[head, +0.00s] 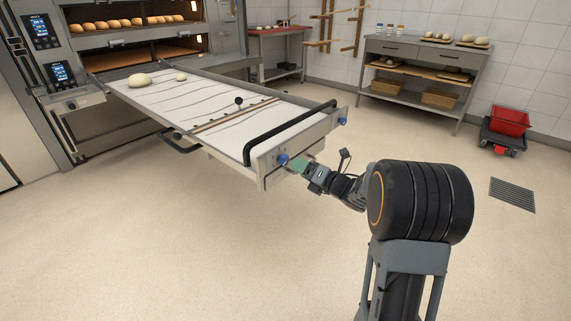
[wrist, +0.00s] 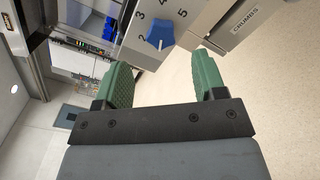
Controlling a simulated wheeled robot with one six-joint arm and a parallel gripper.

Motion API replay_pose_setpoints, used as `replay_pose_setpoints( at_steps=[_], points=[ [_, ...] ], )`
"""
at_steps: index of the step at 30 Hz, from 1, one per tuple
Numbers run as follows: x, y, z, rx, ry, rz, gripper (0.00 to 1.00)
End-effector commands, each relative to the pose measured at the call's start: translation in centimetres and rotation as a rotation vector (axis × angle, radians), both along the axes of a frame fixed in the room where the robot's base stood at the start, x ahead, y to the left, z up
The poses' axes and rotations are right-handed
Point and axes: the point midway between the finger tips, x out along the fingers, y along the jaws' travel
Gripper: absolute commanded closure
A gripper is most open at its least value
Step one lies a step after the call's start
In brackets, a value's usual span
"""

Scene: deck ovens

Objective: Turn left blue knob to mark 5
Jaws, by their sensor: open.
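The left blue knob (head: 283,160) is on the front end panel of the long loader table, at its near left corner. In the wrist view the blue knob (wrist: 160,34) sits on a grey plate with black numerals around it, including 2, 3, 4 and 5. I cannot tell which mark it points at. My gripper (head: 300,167) is close in front of this knob in the head view. In the wrist view my gripper (wrist: 163,72) is open, its green fingers apart and empty, with the knob beyond the gap between the tips. A second blue knob (head: 343,121) is at the panel's right end.
A black bar handle (head: 290,130) runs along the loader's end above the panel. A drawer front marked CRUMBS (wrist: 246,17) is beside the knob plate. Dough (head: 139,80) lies on the loader's far end. The floor around my arm is clear.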

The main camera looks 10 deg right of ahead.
Motion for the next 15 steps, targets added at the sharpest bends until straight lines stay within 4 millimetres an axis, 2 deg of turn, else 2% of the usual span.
replay_pose_setpoints(
  at_steps=[6,15],
  points=[
    [3.1,2.4,-0.2,0.0,0.0,0.003,0.36],
    [5.5,4.0,0.0,0.001,0.0,-0.001,0.36]
  ],
)
